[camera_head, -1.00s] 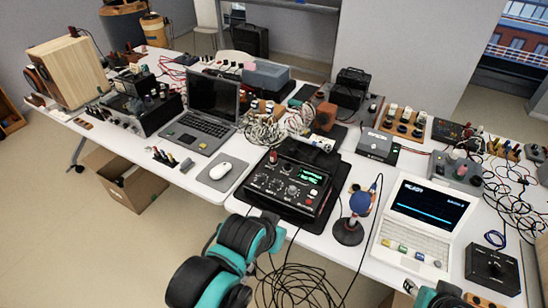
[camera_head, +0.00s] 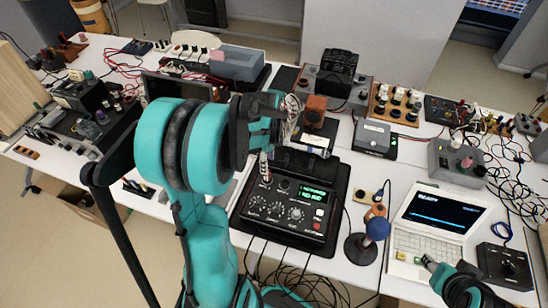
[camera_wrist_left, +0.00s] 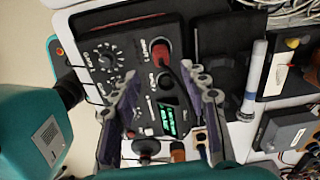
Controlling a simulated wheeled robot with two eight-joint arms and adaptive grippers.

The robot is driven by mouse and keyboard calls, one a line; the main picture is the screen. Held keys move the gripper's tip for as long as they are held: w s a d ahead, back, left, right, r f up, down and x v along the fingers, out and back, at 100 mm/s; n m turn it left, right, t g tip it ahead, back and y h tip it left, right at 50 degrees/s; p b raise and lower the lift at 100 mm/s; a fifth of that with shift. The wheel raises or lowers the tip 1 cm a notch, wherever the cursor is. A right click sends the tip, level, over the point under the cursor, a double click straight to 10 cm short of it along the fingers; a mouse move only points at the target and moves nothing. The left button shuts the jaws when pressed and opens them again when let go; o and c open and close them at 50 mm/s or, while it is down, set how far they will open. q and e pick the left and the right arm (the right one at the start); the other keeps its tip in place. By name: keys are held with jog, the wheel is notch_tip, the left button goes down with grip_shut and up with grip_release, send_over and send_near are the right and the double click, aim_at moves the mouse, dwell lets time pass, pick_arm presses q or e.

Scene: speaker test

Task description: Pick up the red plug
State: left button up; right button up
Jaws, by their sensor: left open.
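The red plug (camera_wrist_left: 160,50) stands in the top panel of the black control box (camera_head: 243,212). In the head view, the plug (camera_head: 266,176) shows near the box's upper left corner. My left gripper (camera_wrist_left: 163,76) is open and empty; in the wrist view its fingers lie either side of the plug's line, with the plug just beyond the tips. I cannot tell the exact gap. In the head view the left gripper (camera_head: 268,106) is partly hidden by its own arm. My right gripper (camera_head: 430,263) shows only in part at the laptop's front edge; its jaws are unclear.
A grey case (camera_head: 375,135) and a dark speaker (camera_head: 338,75) stand behind. Cables hang over the table's front edge. Crowded gear leaves little free table.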

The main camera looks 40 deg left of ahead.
pick_arm(q)
jog(key=shift+w+a+f+m, duration=0.15)
jog(key=shift+a+f+m, duration=0.05)
jog(key=shift+f+m, duration=0.1)
jog(key=shift+d+f+b, duration=0.1)
jog(key=shift+f+b, duration=0.4)
jog(key=shift+f, duration=0.4)
jog(key=f+b, duration=0.1)
jog(key=f, duration=0.1)
jog(key=f+b, duration=0.1)
jog(key=f, duration=0.2)
jog(key=shift+a+f, duration=0.2)
jog(key=shift+f, duration=0.15)
jog(key=shift+r, duration=0.1)
grip_shut()
